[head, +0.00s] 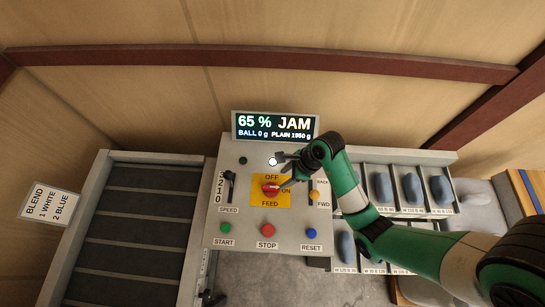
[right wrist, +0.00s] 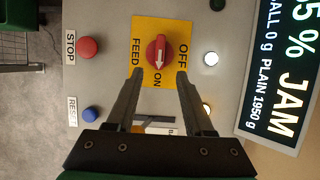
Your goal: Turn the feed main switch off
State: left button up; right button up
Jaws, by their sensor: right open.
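The feed main switch is a red rotary knob (head: 270,188) on a yellow plate marked OFF, ON and FEED. In the right wrist view the knob (right wrist: 160,50) shows a white arrow pointing at ON. My right gripper (head: 282,170) is open over the right side of the plate. In the right wrist view its two fingertips (right wrist: 160,74) are apart, just on the ON side of the knob, with nothing between them. I cannot tell whether they touch the plate. My left gripper is not in view.
The display (head: 275,126) reads 65 % JAM. A speed lever (head: 229,187) is left of the plate; a BACK/FWD lever (head: 315,195) is right. Below are START (head: 225,228), STOP (head: 268,230) and RESET (head: 311,233) buttons. A white lamp (head: 273,161) glows above the plate.

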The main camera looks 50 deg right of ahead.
aim_at(272, 187)
jog(key=b+x, duration=0.2)
jog(key=x, duration=0.8)
jog(key=shift+w+a+f, duration=0.15)
jog(key=shift+a+f, duration=0.05)
jog(key=shift+f, duration=0.1)
grip_shut()
